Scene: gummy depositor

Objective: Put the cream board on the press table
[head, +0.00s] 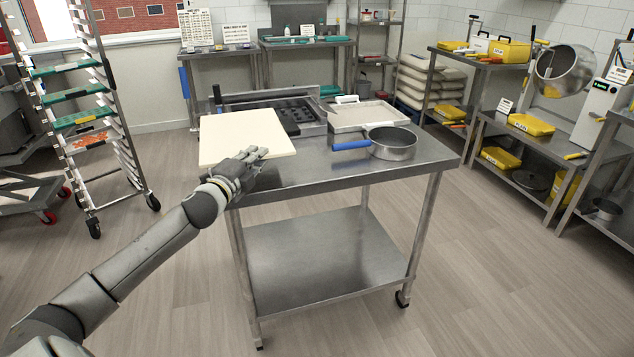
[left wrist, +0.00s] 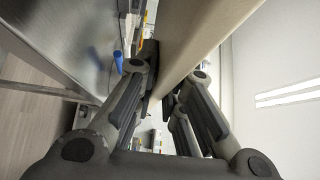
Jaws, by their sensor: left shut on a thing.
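The cream board (head: 238,132) is a flat, pale slab over the left end of the steel table (head: 330,178). My left gripper (head: 250,163) is shut on the board's near edge. In the left wrist view, the board (left wrist: 195,40) runs between the fingers (left wrist: 162,97) of my left gripper, and the table top (left wrist: 75,40) shows apart from it at the left. The board looks held above the table top, but its exact height is hard to tell. It hides part of the table's left end. My right gripper is not in view.
A round pan (head: 392,145) with a blue handle and a pale tray (head: 368,115) stand on the table's right half. A dark moulded plate in a steel frame (head: 290,113) sits behind the board. The front of the table top is clear. A wheeled rack (head: 85,120) stands left.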

